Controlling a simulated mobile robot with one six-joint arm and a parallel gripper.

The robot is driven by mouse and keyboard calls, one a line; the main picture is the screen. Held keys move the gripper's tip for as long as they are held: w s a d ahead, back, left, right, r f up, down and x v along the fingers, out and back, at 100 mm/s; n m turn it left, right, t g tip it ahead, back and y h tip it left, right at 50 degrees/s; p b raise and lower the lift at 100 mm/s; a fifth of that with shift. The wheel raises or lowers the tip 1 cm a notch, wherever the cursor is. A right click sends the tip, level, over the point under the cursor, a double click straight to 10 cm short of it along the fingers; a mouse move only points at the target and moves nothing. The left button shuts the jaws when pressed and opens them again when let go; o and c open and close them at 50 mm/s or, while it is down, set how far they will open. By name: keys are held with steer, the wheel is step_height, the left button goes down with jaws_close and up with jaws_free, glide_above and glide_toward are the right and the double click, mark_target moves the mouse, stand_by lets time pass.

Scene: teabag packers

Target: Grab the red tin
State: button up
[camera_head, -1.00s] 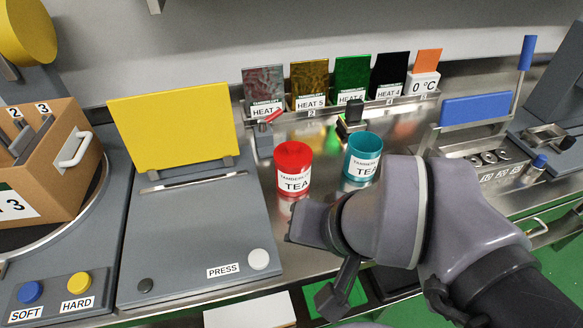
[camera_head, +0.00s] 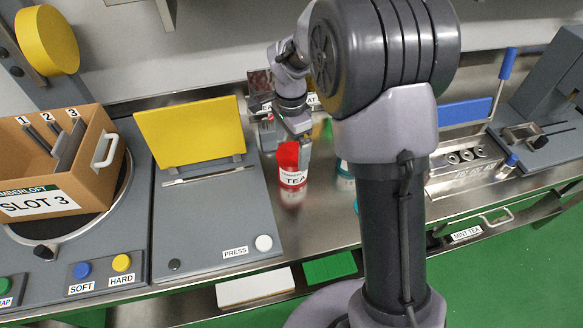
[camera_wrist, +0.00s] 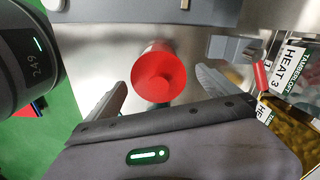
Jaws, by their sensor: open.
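The red tin (camera_head: 292,176) stands upright on the steel counter, with a white TEA label facing the head camera. My gripper (camera_head: 296,148) is open at the tin's top, with one finger showing along the tin's right side. In the wrist view the round red lid (camera_wrist: 160,72) lies between the two spread fingertips of my gripper (camera_wrist: 161,82), with a gap on either side. I cannot tell exactly how far down the fingers reach beside the tin.
A teal tin (camera_head: 345,183) stands to the right, mostly hidden by my arm. A grey press with a yellow lid (camera_head: 190,132) is left of the red tin. Packet stands, including HEAT 3 (camera_wrist: 288,68), are close behind. A brown box (camera_head: 92,165) sits far left.

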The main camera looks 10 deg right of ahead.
steer(key=f+b, duration=0.1)
steer(key=f, duration=0.1)
steer(key=f+b, duration=0.1)
steer(key=f, duration=0.4)
steer(key=shift+d+b, duration=0.25)
steer(key=shift+b, duration=0.15)
steer(key=shift+s+r, duration=0.1)
steer(key=shift+r, duration=0.05)
steer(key=shift+c, duration=0.2)
steer(key=c, duration=1.8)
